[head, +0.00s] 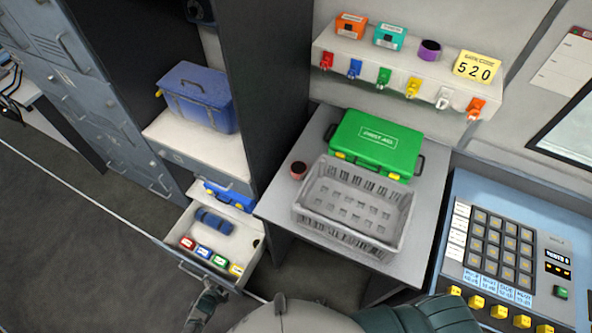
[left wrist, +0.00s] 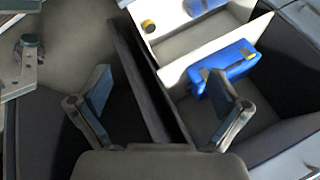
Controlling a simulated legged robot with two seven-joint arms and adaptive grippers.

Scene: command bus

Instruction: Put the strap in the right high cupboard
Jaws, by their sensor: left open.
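A dark blue rolled bundle (head: 214,221), which looks like the strap, lies in the open drawer (head: 183,225) at lower centre-left of the head view. Part of a blue roll (left wrist: 205,5) also shows at the top edge of the left wrist view. My left gripper (left wrist: 160,108) is open and empty, its fingers spread beside the drawer and a blue case (left wrist: 225,68). In the head view my left gripper (head: 210,292) is by the drawer's front edge, partly cut off. My right gripper is not in view. I cannot tell which cupboard is the right high one.
Several coloured small boxes (head: 204,251) share the drawer. A blue bag (head: 196,97) sits on the shelf above. A table (head: 275,205) holds a green first-aid case (head: 376,143), a grey crate (head: 312,212) and a cup (head: 298,170). Grey lockers (head: 75,80) stand left; the floor there is clear.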

